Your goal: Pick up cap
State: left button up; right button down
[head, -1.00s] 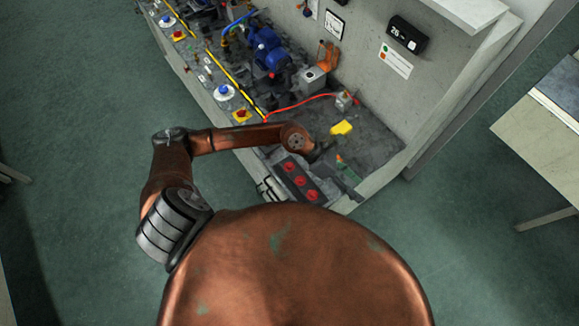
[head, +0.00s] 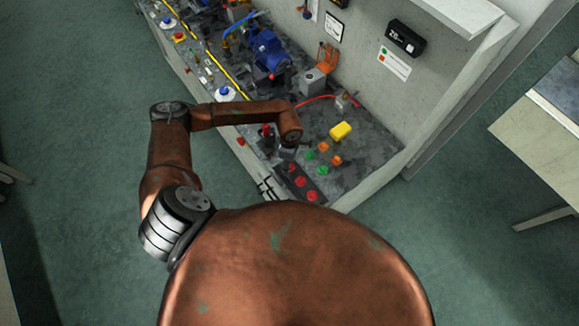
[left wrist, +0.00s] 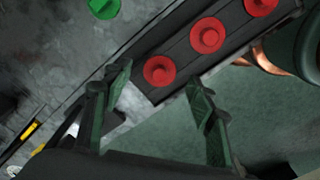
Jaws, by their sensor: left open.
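Three red caps sit in a row on a dark bar at the bench's near end; in the head view they are the upper (head: 290,168), middle (head: 300,181) and lower (head: 312,195) ones. Two green caps (head: 322,170) and two orange caps (head: 336,160) stand beside the bar. My left gripper (left wrist: 157,84) is open and empty. In the left wrist view its fingertips are either side of the end of the row, with the nearest red cap (left wrist: 159,70) just beyond them, not gripped. One green cap (left wrist: 103,8) shows at the top. My right gripper is out of view.
A grey box (head: 312,80), a red cable (head: 318,99) and a blue pump (head: 268,50) are farther back. The bench's near front edge borders open green floor.

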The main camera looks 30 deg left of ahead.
pick_arm(q)
jog(key=shift+f, duration=0.65)
jog(key=shift+c, duration=0.6)
jog(key=c, duration=1.2)
